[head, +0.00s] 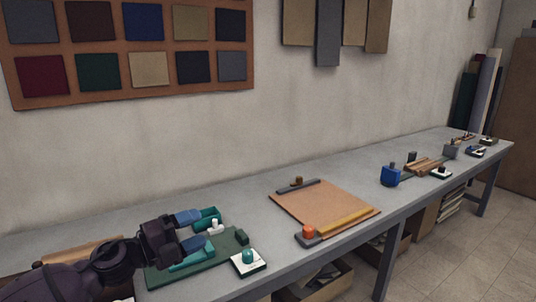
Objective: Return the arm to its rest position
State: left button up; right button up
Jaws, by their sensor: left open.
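My left arm comes in from the lower left. Its left gripper (209,239) is open, with teal fingers spread apart over a green mat (168,274) on the near part of the bench. A small white piece (215,227) shows between or just beyond the fingers; I cannot tell whether a finger touches it. A white block with a teal knob (248,262) sits on the bench just right of the gripper. My right gripper is not in view.
The long grey bench (240,210) runs along the wall. A tan board (322,208) with an orange-knobbed clamp (308,235) lies mid-bench. A blue block (390,176) and several small tools stand farther right. Open boxes (318,282) are under the bench.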

pick_arm(q)
jog(key=s+a+f+n+t+y, duration=0.3)
jog(key=s+f+n+y, duration=0.25)
jog(key=f+n, duration=0.35)
jog(key=s+a+f+n+t+y, duration=0.2)
jog(key=s+a+f+n+y, duration=0.35)
jog(key=n, duration=0.55)
jog(key=s+a+f+n+g+y, duration=0.1)
jog(key=s+f+n, duration=0.3)
jog(key=s+f, duration=0.4)
jog(key=s+a+f+n+g+y+p, duration=0.1)
jog(key=s+f+n+g+y, duration=0.2)
jog(key=s+f, duration=0.5)
jog(key=s+n, duration=0.1)
jog(key=s, duration=0.5)
jog(key=shift+a+g+p, duration=0.3)
jog(key=shift+g, duration=0.1)
